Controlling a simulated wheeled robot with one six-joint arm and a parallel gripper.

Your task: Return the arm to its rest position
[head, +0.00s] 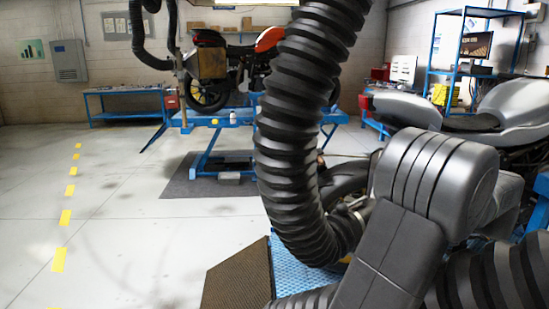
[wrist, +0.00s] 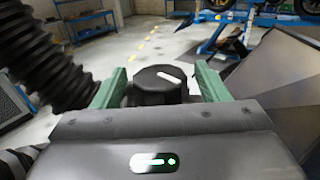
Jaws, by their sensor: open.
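My gripper (wrist: 159,70) shows in the wrist view with its two green fingers spread wide apart. A dark, flat-topped, many-sided piece with a white mark (wrist: 158,84) appears between the fingers; I cannot tell whether it is part of my gripper or a separate thing. Nothing is seen clamped by the fingers. In the head view my bent grey arm fills the right foreground, and my gripper is not visible there.
A thick black ribbed hose (head: 285,130) hangs close left of my arm; it also shows in the wrist view (wrist: 45,62). A silver motorcycle (head: 500,108) stands right behind my arm. Another motorcycle stands on a blue lift (head: 215,118). The left floor is clear.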

